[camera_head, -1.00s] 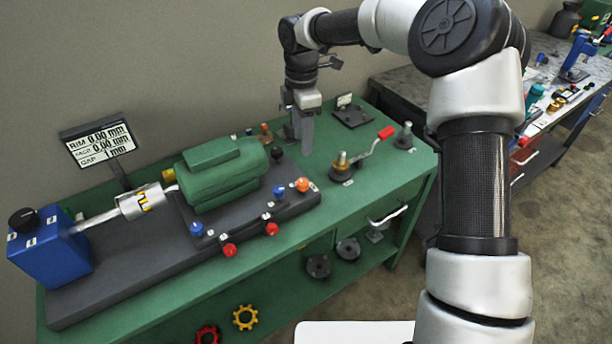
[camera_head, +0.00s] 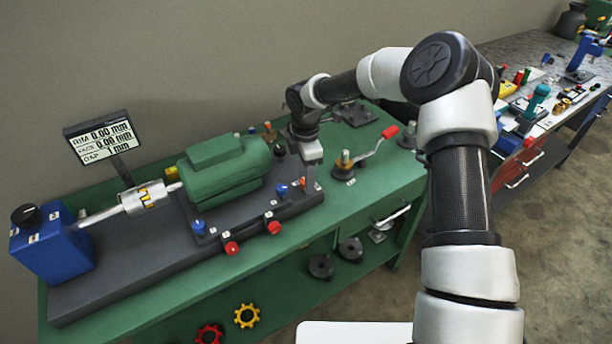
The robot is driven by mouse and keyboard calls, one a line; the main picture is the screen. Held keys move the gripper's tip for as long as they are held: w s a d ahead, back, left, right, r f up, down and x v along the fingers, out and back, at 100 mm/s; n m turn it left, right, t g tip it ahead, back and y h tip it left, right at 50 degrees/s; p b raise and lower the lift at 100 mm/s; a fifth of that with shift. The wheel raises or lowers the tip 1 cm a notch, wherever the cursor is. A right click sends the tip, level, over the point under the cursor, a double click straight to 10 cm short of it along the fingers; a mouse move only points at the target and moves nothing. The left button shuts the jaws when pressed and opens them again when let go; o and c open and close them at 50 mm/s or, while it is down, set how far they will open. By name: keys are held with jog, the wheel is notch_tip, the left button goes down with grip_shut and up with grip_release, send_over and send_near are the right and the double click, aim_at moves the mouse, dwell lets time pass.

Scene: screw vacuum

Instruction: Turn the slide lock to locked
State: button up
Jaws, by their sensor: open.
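I cannot tell for sure which part is the slide lock, as no label is readable. Knobs sit around the green motor (camera_head: 222,170): two blue knobs (camera_head: 199,226), two red knobs (camera_head: 232,248) on the front side, and an orange knob at the right end of the dark base (camera_head: 120,270). My gripper (camera_head: 310,186) points down at that right end, close to the orange knob, and partly hides it. Its fingers look narrow from here and hold nothing that I can see. Contact with the knob cannot be made out.
A crank with a red handle (camera_head: 390,132) stands on the green bench (camera_head: 345,210) right of my gripper. A blue box (camera_head: 52,245) with a black knob and a display (camera_head: 102,141) are at the left. A second bench (camera_head: 510,60) with tools stands at the right.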

jog(key=c, duration=1.1)
jog(key=shift+o, duration=0.2)
jog(key=m+b, duration=0.1)
jog(key=m, duration=0.3)
jog(key=m+b, duration=0.1)
jog(key=m, duration=0.4)
jog(key=shift+b, duration=0.3)
jog(key=m+b, duration=0.1)
jog(key=m, duration=0.3)
jog(key=shift+m, duration=2.5)
